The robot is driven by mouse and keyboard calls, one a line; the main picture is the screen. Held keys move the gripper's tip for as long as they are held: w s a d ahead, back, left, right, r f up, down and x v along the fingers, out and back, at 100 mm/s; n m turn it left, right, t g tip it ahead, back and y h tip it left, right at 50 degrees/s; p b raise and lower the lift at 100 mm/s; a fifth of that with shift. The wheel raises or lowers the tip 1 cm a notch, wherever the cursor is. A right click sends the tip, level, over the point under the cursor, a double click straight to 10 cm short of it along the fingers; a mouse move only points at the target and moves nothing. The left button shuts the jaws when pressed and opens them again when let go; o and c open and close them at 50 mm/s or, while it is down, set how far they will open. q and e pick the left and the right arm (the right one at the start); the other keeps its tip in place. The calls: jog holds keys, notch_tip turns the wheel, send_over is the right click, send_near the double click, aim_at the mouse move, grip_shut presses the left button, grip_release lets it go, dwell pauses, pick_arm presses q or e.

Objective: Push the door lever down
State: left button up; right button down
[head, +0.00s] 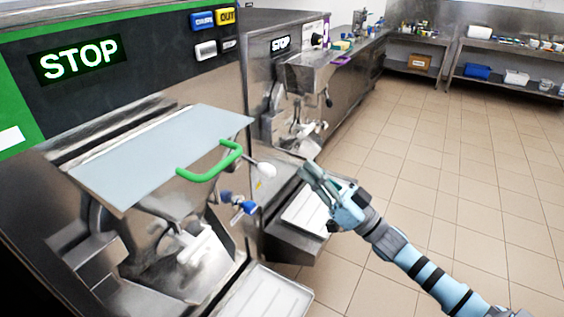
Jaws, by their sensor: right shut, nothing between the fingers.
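The nearer batch freezer has a light grey lid (150,150) with a green handle (212,162) at its right edge. A lever with a white ball knob (265,170) sticks out to the right just below the green handle. A blue-ended valve or handle (240,204) sits lower on the freezer's front. I cannot tell for certain which of these is the door lever. My right gripper (309,171) is shut and empty, to the right of the white knob and apart from it in the picture. My left gripper is out of view.
A second freezer (298,90) stands behind the first, with a metal counter (352,62) beyond it. A white drip tray (265,295) is at the bottom. Shelves (500,72) line the far wall. The tiled floor (450,165) on the right is clear.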

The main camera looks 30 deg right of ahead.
aim_at(252, 163)
jog(key=p+x, duration=0.2)
jog(key=x, duration=0.6)
jog(key=f, duration=0.2)
jog(key=f+b, duration=0.1)
jog(key=f, duration=0.1)
jog(key=shift+w+a, duration=0.15)
jog(key=shift+a, duration=0.25)
jog(key=shift+f, duration=0.1)
